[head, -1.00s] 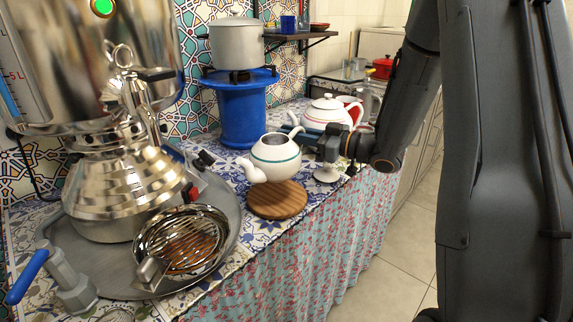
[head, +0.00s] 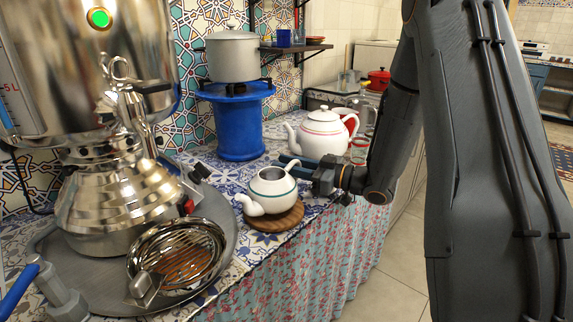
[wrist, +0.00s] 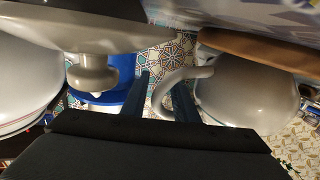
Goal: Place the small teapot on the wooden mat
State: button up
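The small teapot (head: 272,190) is white with a teal band and has no lid on. It stands about upright on the round wooden mat (head: 290,220), its spout to the left. In the wrist view the picture is upside down; the teapot (wrist: 245,98) shows below the mat (wrist: 255,48). My gripper (head: 292,162) is at the teapot's handle on its right side. In the wrist view the fingers (wrist: 160,98) are apart, with the curved handle (wrist: 172,82) between them and a gap around it.
A large white teapot (head: 320,133) stands behind my gripper. A blue stand (head: 240,125) carries a grey pot (head: 233,57). The samovar (head: 115,190) and its tray fill the left. A pale lid with a knob (wrist: 92,75) lies close by.

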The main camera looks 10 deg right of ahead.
jog(key=shift+o, duration=0.2)
jog(key=shift+r, duration=0.15)
jog(key=v, duration=1.2)
